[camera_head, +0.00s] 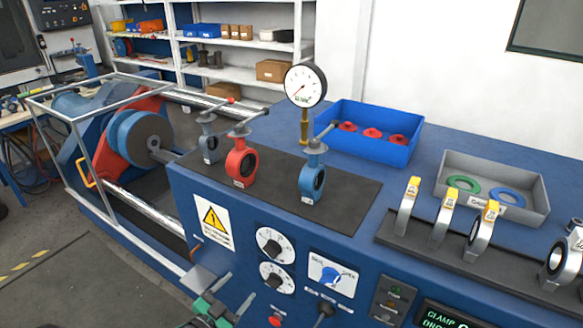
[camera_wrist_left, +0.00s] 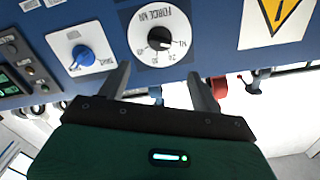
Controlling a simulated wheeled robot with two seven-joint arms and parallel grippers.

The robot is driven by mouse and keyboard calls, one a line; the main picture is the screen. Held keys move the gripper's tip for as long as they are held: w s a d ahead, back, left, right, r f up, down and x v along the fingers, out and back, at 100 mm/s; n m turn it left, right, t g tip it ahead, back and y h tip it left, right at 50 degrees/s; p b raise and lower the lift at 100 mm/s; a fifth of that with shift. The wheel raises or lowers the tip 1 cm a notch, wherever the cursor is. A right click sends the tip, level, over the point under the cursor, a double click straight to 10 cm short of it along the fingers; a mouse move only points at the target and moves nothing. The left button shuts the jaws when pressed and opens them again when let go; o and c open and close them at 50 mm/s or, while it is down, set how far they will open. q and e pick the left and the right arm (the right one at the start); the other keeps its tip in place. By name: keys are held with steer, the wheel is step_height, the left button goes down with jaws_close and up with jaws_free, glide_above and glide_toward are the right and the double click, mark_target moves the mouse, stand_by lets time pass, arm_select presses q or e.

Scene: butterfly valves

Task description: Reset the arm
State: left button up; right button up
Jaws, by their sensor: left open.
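My left gripper (camera_head: 207,284) shows at the bottom of the head view, in front of the blue bench's front panel. In the left wrist view my left gripper (camera_wrist_left: 161,85) has its two dark fingers spread apart, with nothing held between them. The panel with the force dial (camera_wrist_left: 160,36) lies beyond the fingertips. A red valve (camera_head: 241,163), a blue valve (camera_head: 312,179) and a grey-blue valve (camera_head: 209,142) stand upright on the dark mat (camera_head: 345,205), away from the gripper. My right gripper is not in view.
A pressure gauge (camera_head: 305,86) stands behind the valves. A blue bin (camera_head: 368,150) holds red parts; a grey tray (camera_head: 492,209) holds green and blue rings. Clamps with yellow tags (camera_head: 446,215) line the right. A caged machine (camera_head: 130,135) stands at left.

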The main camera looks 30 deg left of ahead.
arm_select(q)
steer(key=s+d+f+n+g+y, duration=0.1)
steer(key=s+f+g, duration=0.35)
steer(key=f, duration=1.05)
steer(key=s+d+f+n+g, duration=0.1)
steer(key=s+f+n+g, duration=0.3)
steer(key=f, duration=1.1)
steer(key=s+d+f+g, duration=0.2)
steer(key=s+d+f, duration=0.1)
steer(key=s+f, duration=0.4)
steer(key=s+d+f+m+g, duration=0.1)
steer(key=s+d+f+g, duration=0.2)
steer(key=s+f, duration=0.4)
steer(key=s+d+f+m+g, duration=0.1)
steer(key=s+d+f+g, duration=0.2)
steer(key=s, duration=1.1)
step_height(320, 180, down, 4)
steer(key=shift+s+r, duration=0.1)
steer(key=shift+s, duration=0.15)
steer(key=shift+g, duration=0.25)
